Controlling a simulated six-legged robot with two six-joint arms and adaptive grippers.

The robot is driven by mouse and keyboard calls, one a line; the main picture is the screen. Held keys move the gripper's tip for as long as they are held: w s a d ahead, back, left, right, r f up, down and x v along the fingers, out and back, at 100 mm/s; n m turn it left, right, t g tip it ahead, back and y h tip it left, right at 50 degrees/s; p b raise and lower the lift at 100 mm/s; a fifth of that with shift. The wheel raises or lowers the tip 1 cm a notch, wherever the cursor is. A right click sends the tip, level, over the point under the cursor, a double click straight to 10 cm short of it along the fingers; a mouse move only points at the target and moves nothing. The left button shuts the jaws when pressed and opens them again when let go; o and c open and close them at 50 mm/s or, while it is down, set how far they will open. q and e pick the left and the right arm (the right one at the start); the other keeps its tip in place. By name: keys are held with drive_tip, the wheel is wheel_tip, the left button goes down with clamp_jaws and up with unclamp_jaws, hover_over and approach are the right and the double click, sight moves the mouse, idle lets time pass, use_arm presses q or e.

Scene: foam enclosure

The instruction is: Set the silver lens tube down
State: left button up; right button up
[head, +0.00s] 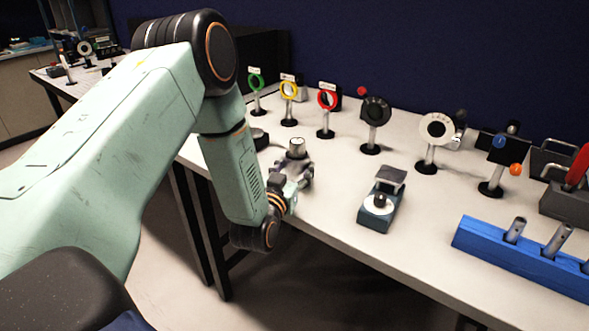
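The silver lens tube (297,147) is a short upright cylinder with a pale top, near the left part of the white table. My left gripper (299,163) reaches over the table's front edge from the left, and its fingers are at the tube's lower part. It looks shut on the tube, though the fingers are small and partly hidden by the gripper's body. The tube's lower end is hidden, so I cannot tell whether it touches the table. My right gripper is not in view.
A dark round base (260,138) is left of the tube. A small blue-grey device (380,207) stands to the right. A blue rack (515,258) holds silver tubes at the front right.

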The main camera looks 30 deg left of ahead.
use_arm(q)
drive_tip(key=o, duration=0.5)
drive_tip(key=shift+s+a+r, duration=0.15)
drive_tip(key=shift+s, duration=0.2)
drive_tip(key=shift+w, duration=0.3)
drive_tip(key=v, duration=1.2)
drive_tip(key=shift+s, duration=0.1)
